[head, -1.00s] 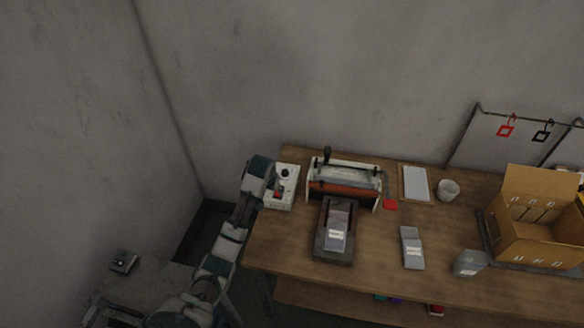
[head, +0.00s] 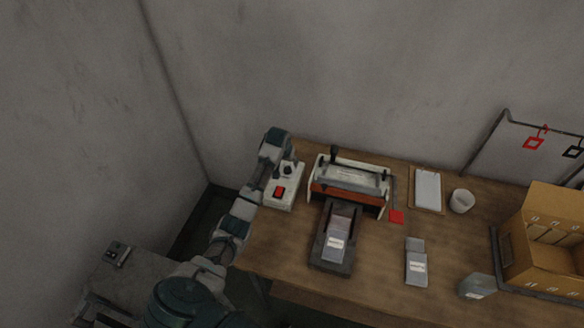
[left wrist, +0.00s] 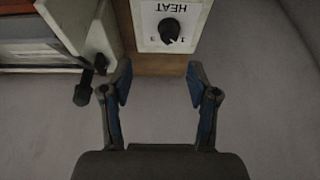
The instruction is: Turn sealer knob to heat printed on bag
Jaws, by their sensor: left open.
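The white control box with a black knob (head: 287,169) and a red switch (head: 279,191) stands at the table's back left corner in the head view. In the left wrist view the black knob (left wrist: 169,29) sits on the white panel under the word HEAT, with a 1 and a 3 beside it. My left gripper (left wrist: 158,78) is open and empty, its fingers apart from the knob. The sealer (head: 350,184) stands right of the box. A bag (head: 338,236) with a white label lies on the dark tray (head: 328,262) before it; its print is too small to read. My right gripper is not in view.
Another grey bag (head: 416,261) lies on the wooden table (head: 380,262). A red tag (head: 396,216), clipboard (head: 427,190), white cup (head: 461,201) and cardboard box (head: 545,235) are to the right. The wall stands close behind the table.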

